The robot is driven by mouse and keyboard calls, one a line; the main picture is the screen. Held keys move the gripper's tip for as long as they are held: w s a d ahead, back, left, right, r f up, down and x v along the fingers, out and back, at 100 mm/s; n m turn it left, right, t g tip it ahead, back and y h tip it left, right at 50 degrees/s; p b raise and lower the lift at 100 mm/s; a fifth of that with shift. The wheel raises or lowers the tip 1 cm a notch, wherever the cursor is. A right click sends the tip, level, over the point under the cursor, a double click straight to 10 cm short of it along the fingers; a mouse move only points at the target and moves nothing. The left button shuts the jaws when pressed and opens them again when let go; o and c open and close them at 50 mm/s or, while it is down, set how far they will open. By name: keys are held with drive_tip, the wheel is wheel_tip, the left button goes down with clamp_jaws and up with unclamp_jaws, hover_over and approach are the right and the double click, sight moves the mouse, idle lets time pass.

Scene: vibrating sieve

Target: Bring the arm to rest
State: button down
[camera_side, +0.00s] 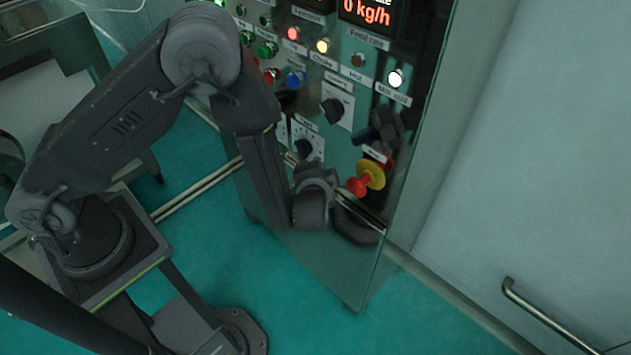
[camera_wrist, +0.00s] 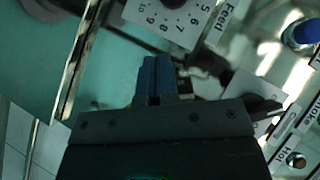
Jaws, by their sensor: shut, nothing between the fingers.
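My gripper (camera_side: 364,137) is near the right side of the control cabinet's front, beside the panel and just above the red knob with a yellow collar (camera_side: 366,180). In the wrist view its two blue fingers (camera_wrist: 156,62) are together with nothing between them. The arm is bent, its elbow high and its wrist low in front of the cabinet. The gripper is partly hard to make out in the side view against the dark panel. I cannot tell whether it touches the panel.
The control cabinet (camera_side: 330,265) carries lamps, buttons and a black dial (camera_side: 333,110). A numbered dial plate (camera_wrist: 165,22) and a blue button (camera_wrist: 302,32) show in the wrist view. A pale wall with a rail handle (camera_side: 545,318) stands right. Green floor (camera_side: 245,275) lies open below.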

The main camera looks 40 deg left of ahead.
drive_tip(key=v, duration=0.5)
wheel_tip(320, 180, up, 19)
drive_tip(key=w+d+n+h, duration=0.1)
drive_tip(key=d+n+h, duration=0.2)
drive_tip(key=h, duration=0.8)
drive_tip(key=s+a+r+n+g+y, duration=0.1)
drive_tip(key=s+a+r+g, duration=0.1)
drive_tip(key=s+a, duration=0.4)
drive_tip(key=s+a+r+n+g+y, duration=0.1)
drive_tip(key=s+a+r, duration=0.3)
drive_tip(key=s, duration=0.9)
drive_tip(key=a+g, duration=0.1)
drive_tip(key=a, duration=0.2)
drive_tip(key=shift+s+g, duration=0.3)
drive_tip(key=c, duration=1.8)
unclamp_jaws()
drive_tip(key=shift+c, duration=0.2)
